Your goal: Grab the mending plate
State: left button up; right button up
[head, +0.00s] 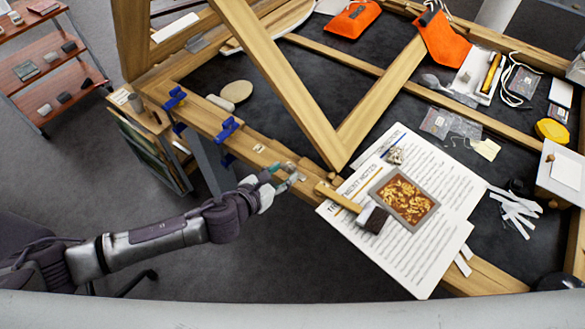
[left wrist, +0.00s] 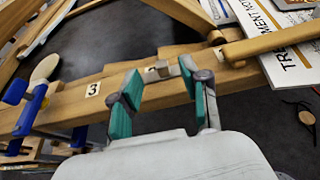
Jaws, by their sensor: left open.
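A small greyish metal piece (left wrist: 164,69), which looks like the mending plate, lies on the wooden beam (left wrist: 66,107) in the left wrist view. It shows just beyond and between my left fingertips, and I cannot tell whether they touch it. In the head view a small metal piece (head: 290,167) shows on the beam beside the fingers. My left gripper (head: 284,174) is open, with teal finger pads, above the beam's near edge. It also shows in the left wrist view (left wrist: 159,78). Nothing is seen held. My right gripper is not in view.
Blue clamps (head: 227,130) sit on the beam to the left. A number 3 label (left wrist: 92,88) is on the beam. A diagonal timber (head: 285,80) rises behind.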

aim_at(291, 168)
pick_arm(q)
jog(key=p+x, duration=0.1)
jog(key=x, duration=0.4)
jog(key=shift+d+f, duration=0.1)
grip_shut()
